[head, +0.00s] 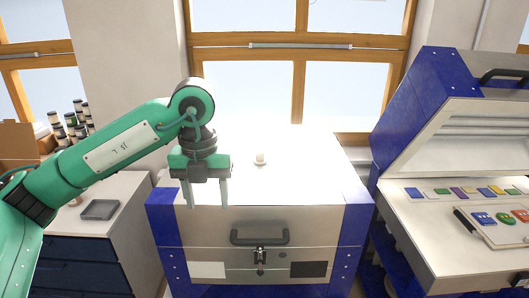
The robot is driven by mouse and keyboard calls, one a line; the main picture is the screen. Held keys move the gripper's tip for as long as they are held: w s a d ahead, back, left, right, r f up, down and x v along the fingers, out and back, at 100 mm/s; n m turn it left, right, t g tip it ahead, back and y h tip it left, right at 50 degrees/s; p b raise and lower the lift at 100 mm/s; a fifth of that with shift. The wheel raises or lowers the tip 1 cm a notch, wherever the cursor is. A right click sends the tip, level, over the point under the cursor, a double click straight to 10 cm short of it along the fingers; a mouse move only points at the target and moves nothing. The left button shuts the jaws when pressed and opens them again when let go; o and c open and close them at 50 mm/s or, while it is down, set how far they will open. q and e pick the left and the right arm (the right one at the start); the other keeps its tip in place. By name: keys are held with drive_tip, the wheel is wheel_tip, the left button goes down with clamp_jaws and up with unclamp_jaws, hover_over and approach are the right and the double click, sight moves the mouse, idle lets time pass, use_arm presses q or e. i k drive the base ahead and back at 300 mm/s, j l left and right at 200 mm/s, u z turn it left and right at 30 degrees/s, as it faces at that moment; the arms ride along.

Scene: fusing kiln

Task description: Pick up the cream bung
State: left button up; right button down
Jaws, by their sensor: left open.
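The cream bung (260,159) is a small pale plug on the white top of the closed blue-and-white kiln (310,190), near the middle of the picture. A small dark ring shows around its base; I cannot tell whether it sits in a hole. My left gripper (207,195) points down over the front left part of the kiln top, to the left of the bung and nearer to me. Its two fingers are apart with nothing between them. My right gripper is not in view.
An open kiln (425,110) stands on the right, with coloured pieces and a dark-handled tool on its bed. At left, a grey tray (100,209) lies on a drawer cabinet, with several jars (72,125) behind. The white top around the bung is clear.

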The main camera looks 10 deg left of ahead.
sight(260, 160)
drive_tip(key=i, duration=1.5)
